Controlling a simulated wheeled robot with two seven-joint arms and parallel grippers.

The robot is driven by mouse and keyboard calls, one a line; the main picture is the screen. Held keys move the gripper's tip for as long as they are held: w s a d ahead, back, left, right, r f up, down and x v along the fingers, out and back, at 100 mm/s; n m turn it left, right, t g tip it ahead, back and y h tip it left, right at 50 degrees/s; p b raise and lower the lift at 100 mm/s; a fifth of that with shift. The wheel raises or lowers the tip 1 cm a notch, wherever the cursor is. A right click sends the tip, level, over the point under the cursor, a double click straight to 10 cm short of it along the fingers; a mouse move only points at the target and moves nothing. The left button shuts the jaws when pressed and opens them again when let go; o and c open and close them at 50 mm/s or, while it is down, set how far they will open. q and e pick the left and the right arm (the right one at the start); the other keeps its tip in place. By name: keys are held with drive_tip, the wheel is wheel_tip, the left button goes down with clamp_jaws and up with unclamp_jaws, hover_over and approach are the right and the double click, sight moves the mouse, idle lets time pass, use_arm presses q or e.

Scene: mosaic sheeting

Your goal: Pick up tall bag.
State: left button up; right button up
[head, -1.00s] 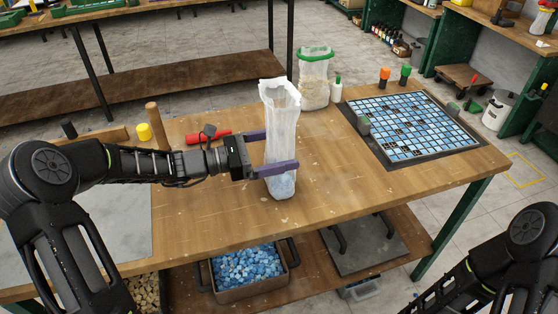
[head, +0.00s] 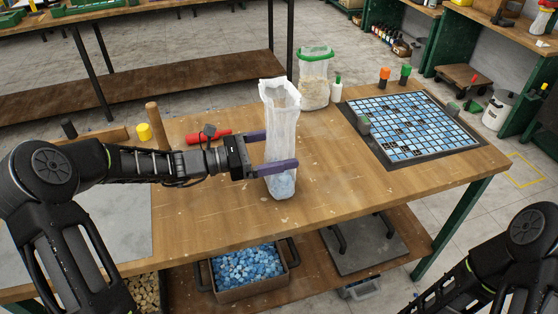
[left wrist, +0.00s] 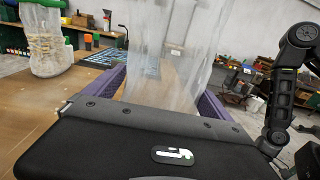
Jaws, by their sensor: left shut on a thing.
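The tall bag (head: 284,125) is a translucent white bag with an open, crumpled top and some blue pieces in its bottom. It stands upright at the middle of the wooden table, and I cannot tell whether its base touches the tabletop. My left gripper (head: 280,152) is shut on the bag, with one purple finger on its near side and the other mostly behind it. In the left wrist view the bag (left wrist: 168,50) fills the space between the purple fingers (left wrist: 160,90). My right arm shows at the lower right, but its gripper is out of view.
A clear bag with a green rim (head: 315,85) and a small white bottle (head: 337,90) stand behind the tall bag. A blue mosaic sheet (head: 415,125) lies to the right. A red tool (head: 205,137) lies left. A bin of blue tiles (head: 248,268) sits below. The front right tabletop is clear.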

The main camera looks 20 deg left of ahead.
sight(267, 117)
use_arm(q)
drive_tip(key=shift+r, duration=0.1)
wheel_tip(267, 117, up, 10)
idle(0.6)
idle(0.6)
